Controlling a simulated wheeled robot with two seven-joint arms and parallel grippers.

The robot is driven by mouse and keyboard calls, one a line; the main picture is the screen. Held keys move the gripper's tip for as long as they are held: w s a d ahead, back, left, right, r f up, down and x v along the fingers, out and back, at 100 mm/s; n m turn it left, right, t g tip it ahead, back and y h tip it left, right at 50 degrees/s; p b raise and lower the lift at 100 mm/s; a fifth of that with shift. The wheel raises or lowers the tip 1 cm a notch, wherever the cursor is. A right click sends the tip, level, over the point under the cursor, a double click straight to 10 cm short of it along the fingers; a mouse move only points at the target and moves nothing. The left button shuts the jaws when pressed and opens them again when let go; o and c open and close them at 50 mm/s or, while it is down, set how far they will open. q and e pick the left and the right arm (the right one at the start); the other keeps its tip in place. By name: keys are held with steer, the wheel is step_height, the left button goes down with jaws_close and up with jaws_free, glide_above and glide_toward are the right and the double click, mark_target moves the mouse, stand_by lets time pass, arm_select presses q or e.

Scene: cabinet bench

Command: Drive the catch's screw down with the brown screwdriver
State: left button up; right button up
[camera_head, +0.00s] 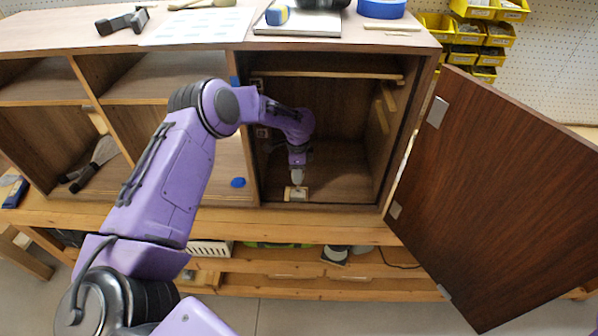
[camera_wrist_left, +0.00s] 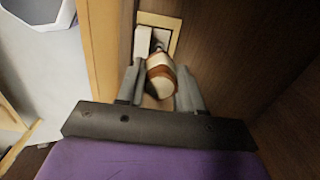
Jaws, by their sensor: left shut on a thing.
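My left gripper (camera_head: 297,176) reaches through the open front of the right-hand cabinet compartment (camera_head: 340,165), low down near its front edge. In the left wrist view the left gripper (camera_wrist_left: 160,92) is shut on the brown screwdriver (camera_wrist_left: 162,74), whose brown and cream handle sits between the two fingers. The catch (camera_wrist_left: 143,40) is a pale piece beside a light wooden block (camera_wrist_left: 160,18), just beyond the handle. The pale block with the catch also shows below the gripper in the head view (camera_head: 296,194). The screw and the screwdriver's tip are hidden behind the handle. My right gripper is not in view.
The dark wooden door (camera_head: 490,200) stands wide open at the right. The compartment's side wall stands close to my left forearm. Blue tape (camera_head: 381,8) and other items lie on the cabinet top. The compartment floor behind the gripper looks clear.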

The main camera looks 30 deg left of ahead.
arm_select(q)
steer(key=shift+f+b, duration=0.35)
steer(key=shift+f, duration=0.05)
stand_by(0.6)
